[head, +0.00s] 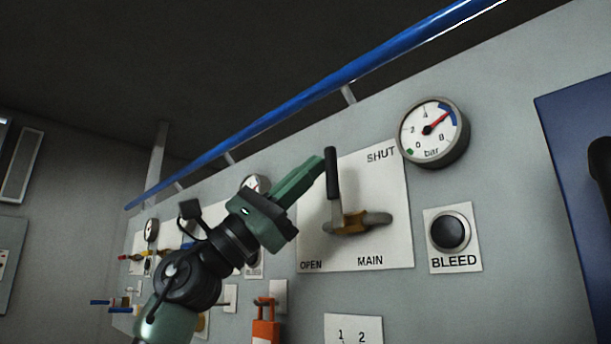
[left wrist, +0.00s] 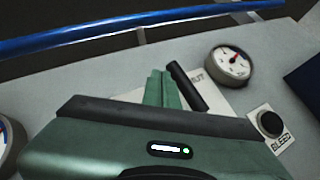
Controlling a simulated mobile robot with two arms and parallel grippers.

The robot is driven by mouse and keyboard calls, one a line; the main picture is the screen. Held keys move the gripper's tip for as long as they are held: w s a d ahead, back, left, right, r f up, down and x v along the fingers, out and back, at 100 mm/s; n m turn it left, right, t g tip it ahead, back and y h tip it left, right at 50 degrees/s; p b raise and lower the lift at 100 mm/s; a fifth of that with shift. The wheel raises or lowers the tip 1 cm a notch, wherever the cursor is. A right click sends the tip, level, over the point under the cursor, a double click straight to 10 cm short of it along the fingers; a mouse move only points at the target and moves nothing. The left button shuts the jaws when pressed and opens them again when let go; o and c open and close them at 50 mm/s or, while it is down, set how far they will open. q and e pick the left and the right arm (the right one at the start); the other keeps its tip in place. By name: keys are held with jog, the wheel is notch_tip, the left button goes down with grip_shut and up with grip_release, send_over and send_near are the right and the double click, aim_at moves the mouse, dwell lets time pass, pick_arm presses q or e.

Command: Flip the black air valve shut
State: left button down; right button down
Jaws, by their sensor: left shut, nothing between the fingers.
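The black air valve handle (head: 332,174) stands upright on its brass valve body (head: 357,222), on a white plate marked SHUT at the upper right, OPEN at the lower left and MAIN at the bottom. The handle points up. My left gripper (head: 316,165) is shut and empty, its green fingertips just left of the handle's upper part. I cannot tell whether they touch it. My right gripper is not in view.
A pressure gauge (head: 433,131) and a black BLEED button (head: 450,232) are right of the plate. A blue pipe (head: 330,85) runs along the panel's top. An orange-handled device (head: 265,325) is below. A blue panel (head: 575,150) stands at far right.

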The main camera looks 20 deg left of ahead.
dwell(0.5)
pick_arm(q)
jog(key=b+v, duration=0.4)
jog(key=v, duration=0.4)
jog(key=shift+d, duration=0.1)
dwell(0.4)
